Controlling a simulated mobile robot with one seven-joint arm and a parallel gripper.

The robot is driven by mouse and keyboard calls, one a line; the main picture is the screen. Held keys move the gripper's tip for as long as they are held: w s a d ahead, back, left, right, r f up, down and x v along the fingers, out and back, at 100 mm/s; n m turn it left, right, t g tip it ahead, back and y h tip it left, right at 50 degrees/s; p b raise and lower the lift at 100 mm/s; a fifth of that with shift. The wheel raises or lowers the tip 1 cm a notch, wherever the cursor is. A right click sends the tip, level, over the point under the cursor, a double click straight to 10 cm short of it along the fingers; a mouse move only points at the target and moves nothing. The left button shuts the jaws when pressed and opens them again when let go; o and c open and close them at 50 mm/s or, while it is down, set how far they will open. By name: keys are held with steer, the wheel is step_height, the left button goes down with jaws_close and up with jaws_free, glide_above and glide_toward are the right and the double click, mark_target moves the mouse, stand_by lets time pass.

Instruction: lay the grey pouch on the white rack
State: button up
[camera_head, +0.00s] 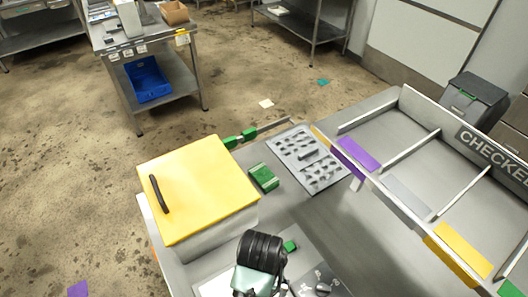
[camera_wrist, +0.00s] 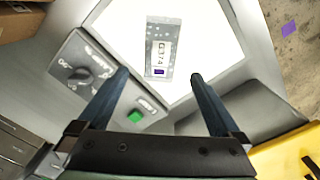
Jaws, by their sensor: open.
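The grey pouch (camera_wrist: 161,47) lies flat on a bright white panel (camera_wrist: 205,30) in the wrist view. It has a printed white label and a small purple mark near its lower end. My gripper (camera_wrist: 160,76) is open and empty. Its two dark fingers are apart, one to each side of the pouch's lower end in the picture; the height above it is hard to tell. In the head view the pouch cannot be made out. A pale perforated plate (camera_head: 290,145) lies on the bench there; I cannot tell if it is the white rack.
A box with a yellow lid (camera_head: 205,180) stands left of the plate, with a green block (camera_head: 263,178) between them. A divided tray with a sign (camera_head: 490,150) and purple, grey and yellow strips is at the right. A knob (camera_wrist: 82,76) and green button (camera_wrist: 135,115) sit near my fingers.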

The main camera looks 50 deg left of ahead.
steer(key=shift+s+d+f+p, duration=0.1)
steer(key=shift+f+p, duration=0.25)
steer(key=shift+f, duration=1.75)
steer(key=shift+s+d+f+p, duration=0.1)
steer(key=shift+f+p, duration=0.25)
steer(key=shift+f, duration=1.75)
steer(key=c, duration=1.5)
steer(key=shift+r, duration=0.15)
